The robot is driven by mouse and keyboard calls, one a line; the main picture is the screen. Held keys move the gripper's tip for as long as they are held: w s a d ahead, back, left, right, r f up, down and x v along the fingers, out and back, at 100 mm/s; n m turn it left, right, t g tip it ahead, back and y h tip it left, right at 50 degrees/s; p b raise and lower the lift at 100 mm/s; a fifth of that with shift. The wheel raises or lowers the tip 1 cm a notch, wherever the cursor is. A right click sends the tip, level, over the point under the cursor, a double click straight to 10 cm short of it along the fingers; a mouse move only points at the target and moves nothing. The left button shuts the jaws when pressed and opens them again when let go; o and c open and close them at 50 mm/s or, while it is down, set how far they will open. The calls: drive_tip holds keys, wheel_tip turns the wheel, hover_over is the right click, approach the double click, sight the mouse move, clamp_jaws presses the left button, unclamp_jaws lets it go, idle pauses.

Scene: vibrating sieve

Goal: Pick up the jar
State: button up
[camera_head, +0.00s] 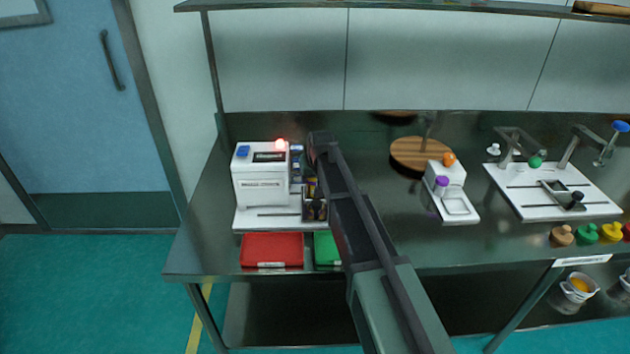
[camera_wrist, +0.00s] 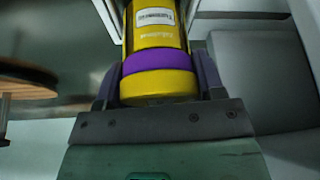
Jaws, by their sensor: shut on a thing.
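The jar (camera_wrist: 158,40) is yellow with a label and a purple band near its lower end in the wrist view. My gripper (camera_wrist: 157,85) is shut on it, with one finger on each side of the purple band. The jar's upper end is cut off by the top edge of that view. In the head view my arm reaches to the right side of a white machine (camera_head: 262,186). There my arm blocks much of the area around the gripper, and I cannot clearly make out the jar.
A red tray (camera_head: 272,249) and a green tray (camera_head: 326,248) lie in front of the machine. A round wooden board (camera_head: 420,153), a small white device (camera_head: 457,207) and a white plate (camera_head: 540,208) with fittings stand to the right. A shelf (camera_head: 400,8) runs overhead.

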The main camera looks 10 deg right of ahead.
wheel_tip(320, 180, up, 20)
drive_tip(key=p, duration=2)
